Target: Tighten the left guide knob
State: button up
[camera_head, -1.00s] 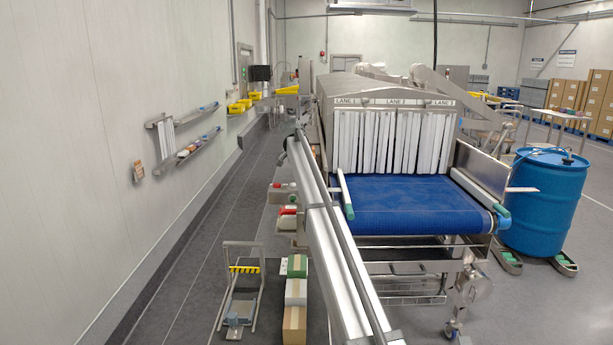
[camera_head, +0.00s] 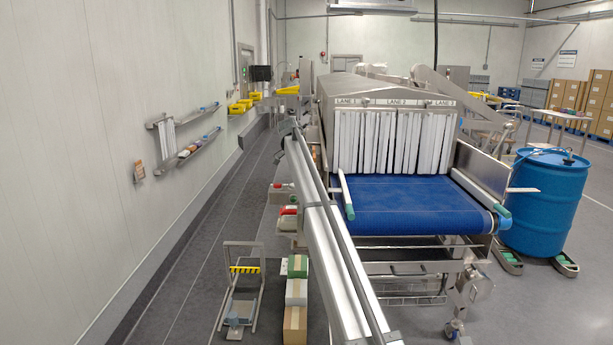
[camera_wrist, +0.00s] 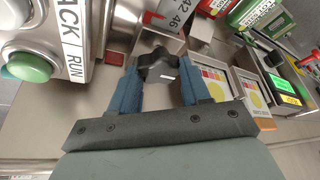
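In the wrist view a black lobed knob (camera_wrist: 158,66) sits in front of a metal bracket, close to the tips of my gripper (camera_wrist: 159,76). My gripper's two blue fingers are spread wide, one on each side of the knob. I cannot tell whether either finger touches it. In the head view the left guide rail (camera_head: 344,190), white with a green end, stands at the left edge of the blue belt (camera_head: 405,205). My gripper is hidden there behind my arm.
A panel with a green button (camera_wrist: 28,67) and a black-and-white label (camera_wrist: 73,40) is close left of my fingers. Colour-chart cards (camera_wrist: 215,82) and red and green boxes (camera_wrist: 250,12) lie to the right. White strip curtains (camera_head: 390,142) close the tunnel mouth.

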jog(key=o, duration=0.4)
jog(key=shift+r, duration=0.1)
jog(key=v, duration=1.3)
jog(key=shift+a+r, duration=0.15)
jog(key=shift+r, duration=0.15)
